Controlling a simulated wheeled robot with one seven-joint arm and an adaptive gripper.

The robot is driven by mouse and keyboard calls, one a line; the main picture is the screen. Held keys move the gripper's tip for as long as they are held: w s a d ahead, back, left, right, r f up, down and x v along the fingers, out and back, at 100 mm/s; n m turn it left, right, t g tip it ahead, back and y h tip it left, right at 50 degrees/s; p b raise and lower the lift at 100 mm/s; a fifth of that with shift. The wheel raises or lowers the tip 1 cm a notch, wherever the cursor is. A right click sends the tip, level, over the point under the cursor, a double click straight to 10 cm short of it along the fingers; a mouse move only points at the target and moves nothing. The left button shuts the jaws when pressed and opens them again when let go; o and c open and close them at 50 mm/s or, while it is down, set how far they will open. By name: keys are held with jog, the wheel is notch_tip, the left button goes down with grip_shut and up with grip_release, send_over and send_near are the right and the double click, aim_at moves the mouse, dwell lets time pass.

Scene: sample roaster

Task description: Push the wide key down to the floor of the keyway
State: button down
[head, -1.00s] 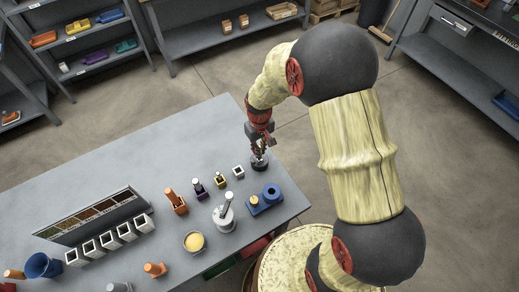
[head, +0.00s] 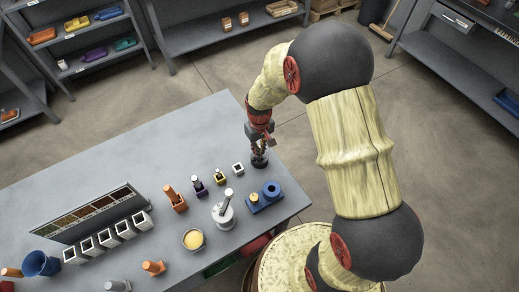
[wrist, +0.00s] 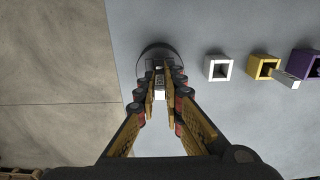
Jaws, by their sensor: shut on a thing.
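My gripper (wrist: 161,88) reaches down over a dark round piece (wrist: 146,66) at the bench edge. In the head view my gripper (head: 260,153) is over the same dark round piece (head: 259,164). The fingers are nearly together, shut on a small pale piece (wrist: 159,94) that looks like the wide key. The fingers cover most of it, and I cannot tell how deep it sits. The keyway itself is hidden behind the fingertips.
A white square holder (wrist: 218,68), a yellow one (wrist: 262,67) and a purple one (wrist: 303,64) stand in a row to the right. A blue stand (head: 265,197) and a grey mortar-like vessel (head: 223,213) stand nearer. Bare floor lies beyond the bench edge.

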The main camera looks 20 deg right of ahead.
jog(key=shift+f+b, duration=0.4)
jog(key=shift+f, duration=0.3)
jog(key=c, duration=1.8)
grip_release()
notch_tip(320, 180, up, 12)
jog(key=shift+r, duration=0.1)
